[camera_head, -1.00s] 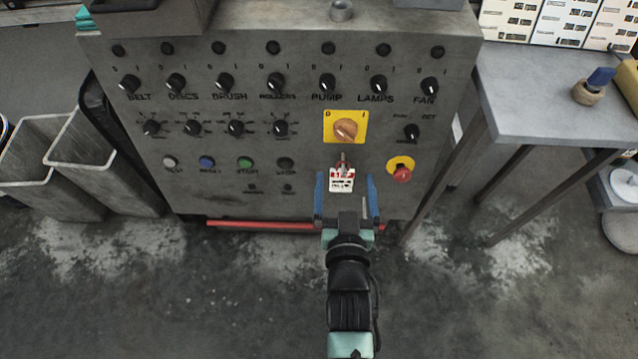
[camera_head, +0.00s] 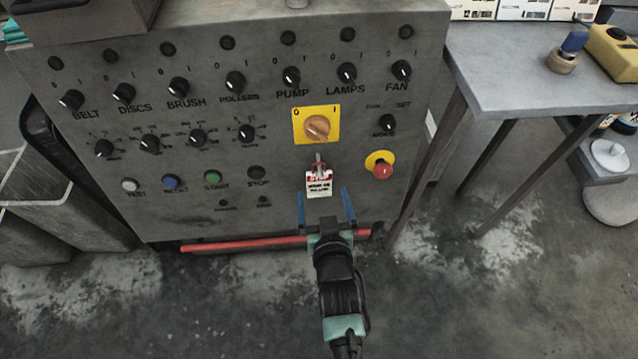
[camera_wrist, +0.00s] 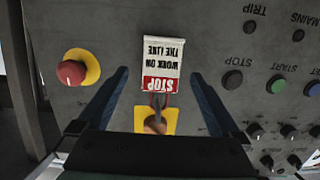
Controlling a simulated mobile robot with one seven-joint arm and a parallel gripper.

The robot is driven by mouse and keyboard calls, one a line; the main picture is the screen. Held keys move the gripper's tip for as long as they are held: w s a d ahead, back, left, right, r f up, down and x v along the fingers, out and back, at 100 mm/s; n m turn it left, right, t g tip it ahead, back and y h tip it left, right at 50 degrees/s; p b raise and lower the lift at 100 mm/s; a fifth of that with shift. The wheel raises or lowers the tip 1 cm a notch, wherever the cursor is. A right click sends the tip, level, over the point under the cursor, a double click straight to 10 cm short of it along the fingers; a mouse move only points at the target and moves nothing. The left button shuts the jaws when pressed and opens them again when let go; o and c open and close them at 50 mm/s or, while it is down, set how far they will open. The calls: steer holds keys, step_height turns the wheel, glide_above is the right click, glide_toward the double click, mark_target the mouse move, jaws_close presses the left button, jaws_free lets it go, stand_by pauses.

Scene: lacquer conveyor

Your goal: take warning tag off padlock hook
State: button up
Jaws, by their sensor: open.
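The warning tag (camera_head: 319,185) is a small white card with a red top band, hanging upright on the front of the grey control panel. It hangs from a small metal hook (camera_head: 318,161) just below the yellow plate with the orange rotary switch. In the wrist view the tag (camera_wrist: 163,63) appears upside down and reads STOP, WORK ON THE LINE. My gripper (camera_head: 324,193) is open, its two blue fingers spread below and to either side of the tag's lower edge. In the wrist view the tag lies between the fingers, touching neither. How the tag sits on the hook is unclear.
The orange rotary switch (camera_head: 317,127) is just above the hook. A red stop button (camera_head: 382,169) on yellow sticks out to the right. Rows of knobs and buttons fill the left. A red bar (camera_head: 243,244) runs low along the panel. A grey table (camera_head: 520,75) stands right.

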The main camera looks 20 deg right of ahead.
mark_target(320, 182)
steer(key=b+x, duration=0.1)
steer(key=x, duration=0.1)
steer(key=b+x, duration=0.1)
steer(key=x, duration=0.1)
steer(key=shift+w+a+r, duration=0.1)
steer(key=shift+r, duration=0.15)
steer(key=shift+c, duration=0.2)
steer(key=c, duration=1.3)
steer(key=shift+r, duration=0.15)
